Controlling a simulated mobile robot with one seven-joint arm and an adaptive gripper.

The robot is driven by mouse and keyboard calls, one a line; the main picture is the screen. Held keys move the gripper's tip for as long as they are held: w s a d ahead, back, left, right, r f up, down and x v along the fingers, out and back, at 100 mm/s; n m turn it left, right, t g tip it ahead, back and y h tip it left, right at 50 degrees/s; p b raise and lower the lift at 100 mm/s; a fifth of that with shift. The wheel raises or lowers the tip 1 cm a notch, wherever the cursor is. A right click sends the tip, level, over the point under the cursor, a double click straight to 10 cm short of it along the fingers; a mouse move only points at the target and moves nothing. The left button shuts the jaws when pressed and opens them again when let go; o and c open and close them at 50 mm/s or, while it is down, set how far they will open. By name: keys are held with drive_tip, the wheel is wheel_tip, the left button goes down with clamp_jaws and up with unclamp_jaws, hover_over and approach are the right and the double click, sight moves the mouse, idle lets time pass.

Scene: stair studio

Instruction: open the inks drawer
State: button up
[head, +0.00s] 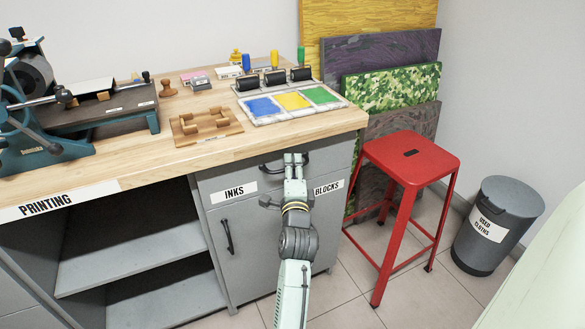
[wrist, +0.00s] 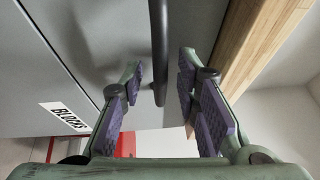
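The inks drawer (head: 214,184) is the grey top front of the cabinet, with a white INKS label (head: 234,193) at its left. It looks shut. Its dark bar handle (head: 268,168) is partly hidden behind my gripper (head: 294,159) in the head view. In the wrist view the black handle (wrist: 158,45) runs between the two spread fingers of my gripper (wrist: 160,75). The fingers are open, with a gap on each side of the bar. I cannot tell whether either finger touches the drawer front.
A BLOCKS label (head: 328,187) sits on the cabinet front below the drawer, and a door handle (head: 228,236) is lower left. The wooden worktop (head: 180,150) overhangs above. A red stool (head: 410,155) stands close at right, with a grey bin (head: 495,225) beyond.

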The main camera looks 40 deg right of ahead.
clamp_jaws()
idle(0.7)
